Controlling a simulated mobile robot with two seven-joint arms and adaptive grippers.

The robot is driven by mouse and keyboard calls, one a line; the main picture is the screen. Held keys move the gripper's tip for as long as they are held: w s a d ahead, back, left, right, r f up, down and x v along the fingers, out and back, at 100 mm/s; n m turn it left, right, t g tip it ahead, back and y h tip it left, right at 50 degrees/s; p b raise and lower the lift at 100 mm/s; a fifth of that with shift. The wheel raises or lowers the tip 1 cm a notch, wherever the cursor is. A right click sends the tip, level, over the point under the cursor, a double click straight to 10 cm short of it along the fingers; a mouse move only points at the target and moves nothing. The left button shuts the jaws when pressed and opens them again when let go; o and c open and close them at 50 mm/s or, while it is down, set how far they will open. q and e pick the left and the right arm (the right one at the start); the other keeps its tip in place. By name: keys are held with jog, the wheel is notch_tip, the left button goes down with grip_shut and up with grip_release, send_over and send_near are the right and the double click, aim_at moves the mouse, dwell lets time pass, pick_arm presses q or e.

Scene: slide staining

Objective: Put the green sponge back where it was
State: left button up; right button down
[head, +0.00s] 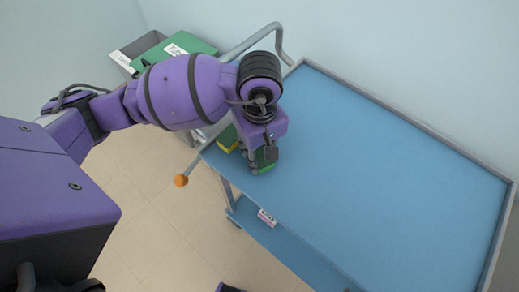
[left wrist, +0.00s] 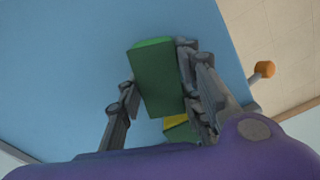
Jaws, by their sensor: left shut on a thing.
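My left gripper (head: 262,160) is shut on a green sponge (head: 266,166), over the near left corner of the blue cart top (head: 380,170). In the left wrist view the green sponge (left wrist: 158,80) stands out as a dark green block between the two fingers (left wrist: 160,90). I cannot tell whether it touches the cart top. A second sponge, yellow and green (head: 228,141), lies just left of the gripper at the cart's corner, partly hidden by my arm. It also shows behind the fingers in the left wrist view (left wrist: 178,124). My right gripper is out of view.
The rest of the cart top is clear, with a raised grey rim (head: 410,118). An orange ball (head: 181,180) ends a rod at the cart's left. A green box (head: 172,48) and a grey bin (head: 122,58) stand behind my arm. A small pink-and-white box (head: 267,217) lies on the lower shelf.

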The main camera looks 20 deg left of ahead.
aim_at(260, 151)
pick_arm(q)
jog(key=shift+f, duration=0.25)
jog(key=o, duration=1.2)
notch_tip(260, 151, up, 13)
jog(key=shift+f, duration=0.2)
